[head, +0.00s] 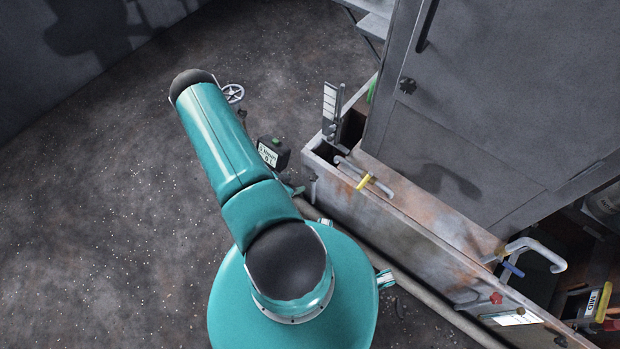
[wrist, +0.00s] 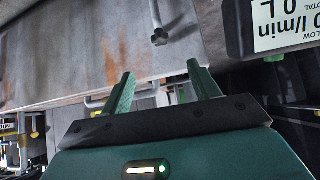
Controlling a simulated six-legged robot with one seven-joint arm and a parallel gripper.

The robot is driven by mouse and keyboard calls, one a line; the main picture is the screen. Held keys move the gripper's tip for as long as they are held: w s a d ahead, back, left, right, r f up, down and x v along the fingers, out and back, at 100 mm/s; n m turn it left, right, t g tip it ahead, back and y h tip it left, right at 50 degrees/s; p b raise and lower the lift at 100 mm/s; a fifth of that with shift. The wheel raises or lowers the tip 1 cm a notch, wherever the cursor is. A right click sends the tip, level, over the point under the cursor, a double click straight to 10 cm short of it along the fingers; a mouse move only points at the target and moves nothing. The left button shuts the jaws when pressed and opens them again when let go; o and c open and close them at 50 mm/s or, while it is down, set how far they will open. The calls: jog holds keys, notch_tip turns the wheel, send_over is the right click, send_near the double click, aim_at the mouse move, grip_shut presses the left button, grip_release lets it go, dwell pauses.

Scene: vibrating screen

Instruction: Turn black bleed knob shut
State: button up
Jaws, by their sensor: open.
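A small black lobed knob (head: 408,86) sits on the face of the grey cabinet in the head view; I cannot tell whether it is the bleed knob or how far it is turned. In the wrist view a dark grey lobed piece (wrist: 160,38) shows at the end of a short pipe, in front of the rust-stained grey wall. My gripper (wrist: 162,88) is open and empty, its two green fingers apart below that piece and not visibly touching it. In the head view my gripper is hidden beyond my arm.
A flow meter box (head: 272,153) stands beside my arm; its display (wrist: 287,24) is close at upper right in the wrist view. A bent pipe with a yellow handle (head: 364,182) crosses the trough rim (head: 400,225). Floor at left is clear.

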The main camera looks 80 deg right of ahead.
aim_at(312, 178)
jog(key=x, duration=1.3)
jog(key=shift+d+f, duration=0.2)
jog(key=shift+d, duration=0.05)
jog(key=c, duration=1)
